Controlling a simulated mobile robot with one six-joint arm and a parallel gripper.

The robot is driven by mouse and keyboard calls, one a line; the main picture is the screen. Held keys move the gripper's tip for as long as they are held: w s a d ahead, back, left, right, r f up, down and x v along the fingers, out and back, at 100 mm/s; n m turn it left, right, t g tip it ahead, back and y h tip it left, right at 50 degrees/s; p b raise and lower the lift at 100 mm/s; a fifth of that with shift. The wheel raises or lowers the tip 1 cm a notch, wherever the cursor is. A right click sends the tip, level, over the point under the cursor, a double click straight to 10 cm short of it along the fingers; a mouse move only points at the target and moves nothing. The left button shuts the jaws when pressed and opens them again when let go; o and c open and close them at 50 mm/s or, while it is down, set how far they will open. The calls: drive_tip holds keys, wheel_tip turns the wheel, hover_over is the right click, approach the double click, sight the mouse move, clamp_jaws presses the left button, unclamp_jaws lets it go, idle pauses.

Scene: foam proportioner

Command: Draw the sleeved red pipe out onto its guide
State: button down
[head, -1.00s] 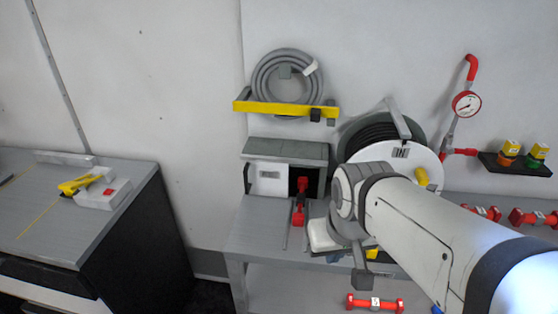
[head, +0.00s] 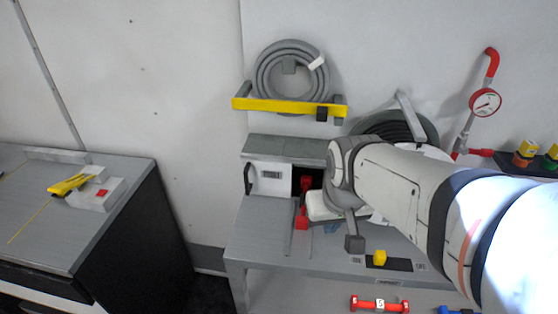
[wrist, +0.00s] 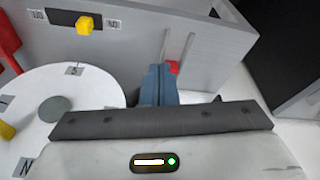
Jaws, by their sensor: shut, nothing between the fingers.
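The red pipe (head: 302,215) sticks out of the dark opening of a grey-topped housing (head: 285,150) at the back of the bench. Its sleeve cannot be told apart. Thin grey guide rails (head: 291,225) lie on the bench in front of the opening. My gripper (head: 331,228) is just right of the pipe's outer end, partly hidden by my wrist. In the wrist view its blue fingers (wrist: 159,72) are together and empty. The red pipe end (wrist: 173,67) shows close beside the fingertips, between the rails (wrist: 187,48). Whether they touch cannot be told.
A hose reel (head: 395,125) stands right of the housing, partly behind my arm. A yellow block (head: 379,258) sits near the bench's front edge. A coiled grey hose (head: 291,75) hangs above on a yellow bracket (head: 285,105). The bench left of the rails is clear.

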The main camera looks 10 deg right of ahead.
drive_tip(key=w+f+m+p, duration=0.2)
drive_tip(key=w+p, duration=0.1)
drive_tip(key=w, duration=0.6)
drive_tip(key=m+p, duration=0.1)
drive_tip(key=p, duration=0.1)
approach(301, 215)
drive_tip(key=shift+t+h, duration=0.3)
drive_tip(key=shift+h, duration=0.1)
drive_tip(key=x, duration=0.2)
drive_tip(key=b+x, duration=0.1)
drive_tip(key=x, duration=0.3)
drive_tip(key=shift+w+a+f+b, duration=0.15)
drive_tip(key=shift+w+f+b, duration=0.05)
drive_tip(key=shift+w+b, duration=0.2)
drive_tip(key=shift+s, duration=0.1)
